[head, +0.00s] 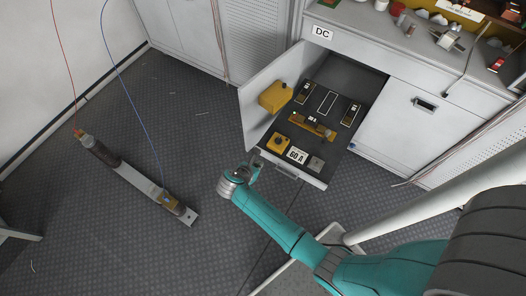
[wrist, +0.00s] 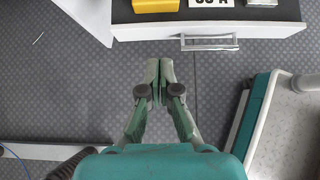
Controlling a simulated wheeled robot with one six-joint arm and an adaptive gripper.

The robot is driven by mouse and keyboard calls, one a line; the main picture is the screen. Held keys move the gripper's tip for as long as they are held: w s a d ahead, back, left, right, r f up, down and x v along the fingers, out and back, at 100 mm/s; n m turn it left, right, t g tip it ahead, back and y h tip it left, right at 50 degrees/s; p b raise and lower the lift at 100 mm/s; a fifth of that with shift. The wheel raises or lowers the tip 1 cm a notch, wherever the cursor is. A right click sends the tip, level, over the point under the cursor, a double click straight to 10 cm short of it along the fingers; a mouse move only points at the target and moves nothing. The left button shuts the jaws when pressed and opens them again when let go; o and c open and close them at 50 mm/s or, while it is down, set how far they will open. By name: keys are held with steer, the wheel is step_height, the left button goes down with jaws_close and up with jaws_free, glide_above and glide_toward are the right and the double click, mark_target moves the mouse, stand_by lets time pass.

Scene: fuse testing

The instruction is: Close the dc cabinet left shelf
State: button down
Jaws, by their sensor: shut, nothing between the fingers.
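The DC cabinet (head: 346,42) stands at the upper right, marked by a DC label. Its left shelf (head: 325,143) is pulled out, dark inside, with a white front and a metal handle (head: 287,173). In the wrist view the shelf front (wrist: 270,32) and its handle (wrist: 209,42) lie at the top, just ahead and right of my gripper. My gripper (head: 255,166) is shut and empty, left of the handle in the head view. Its fingertips (wrist: 160,64) are together and appear apart from the handle.
The shelf holds fuses, a yellow box (head: 279,142) and a 60 A card (head: 297,155). A white upright panel (head: 252,104) with a yellow box (head: 275,96) stands at the shelf's left. A long bar (head: 140,181) with wires lies on the floor. Floor between is clear.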

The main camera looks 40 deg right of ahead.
mark_target(275, 150)
steer(key=x, duration=1)
steer(key=shift+d+f, duration=0.1)
steer(key=shift+w+d, duration=0.25)
steer(key=shift+d, duration=0.3)
steer(key=shift+w+d, duration=0.2)
steer(key=shift+d, duration=0.4)
steer(key=shift+w+d, duration=0.3)
steer(key=shift+d, duration=0.3)
steer(key=shift+d, duration=0.1)
